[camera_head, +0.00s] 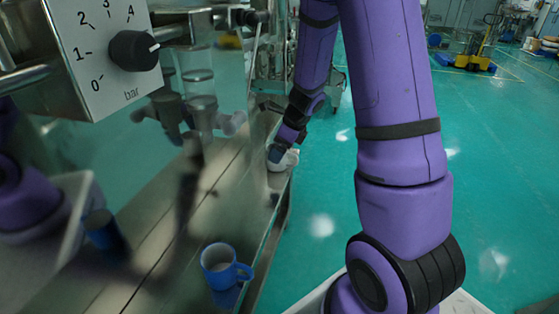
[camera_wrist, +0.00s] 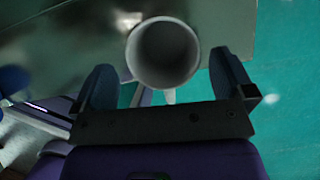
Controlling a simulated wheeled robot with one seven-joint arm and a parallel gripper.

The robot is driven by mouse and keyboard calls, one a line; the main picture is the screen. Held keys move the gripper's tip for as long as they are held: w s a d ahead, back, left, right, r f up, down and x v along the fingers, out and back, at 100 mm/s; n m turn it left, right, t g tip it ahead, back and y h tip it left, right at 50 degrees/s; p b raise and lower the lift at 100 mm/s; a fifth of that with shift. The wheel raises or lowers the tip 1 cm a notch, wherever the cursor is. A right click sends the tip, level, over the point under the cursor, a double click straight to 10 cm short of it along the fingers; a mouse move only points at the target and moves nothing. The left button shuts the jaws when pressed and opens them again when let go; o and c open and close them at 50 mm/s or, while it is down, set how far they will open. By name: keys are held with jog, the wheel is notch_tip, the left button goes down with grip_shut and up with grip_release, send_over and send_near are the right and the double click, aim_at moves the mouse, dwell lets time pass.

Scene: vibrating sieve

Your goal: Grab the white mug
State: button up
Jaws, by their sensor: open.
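The white mug (camera_wrist: 163,54) shows in the wrist view from above, its round opening towards the camera, on the metal ledge. Its handle seems to point down in that picture, towards the gripper. My gripper (camera_wrist: 165,75) is open, with one dark finger on each side of the mug's lower part; I cannot tell whether either finger touches it. In the head view the white mug (camera_head: 285,160) is at the ledge's far right edge, partly hidden by my gripper and wrist.
A blue mug (camera_head: 221,266) stands nearer on the same metal ledge (camera_head: 150,240). A panel with a black knob (camera_head: 135,51) hangs at the upper left. Shiny machine surfaces line the left side. The green floor (camera_head: 480,180) to the right is open, with a yellow pallet truck (camera_head: 477,60) far back.

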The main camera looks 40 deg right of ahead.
jog(key=x, duration=0.4)
jog(key=shift+w+d, duration=0.15)
jog(key=c, duration=1)
jog(key=shift+r, duration=0.2)
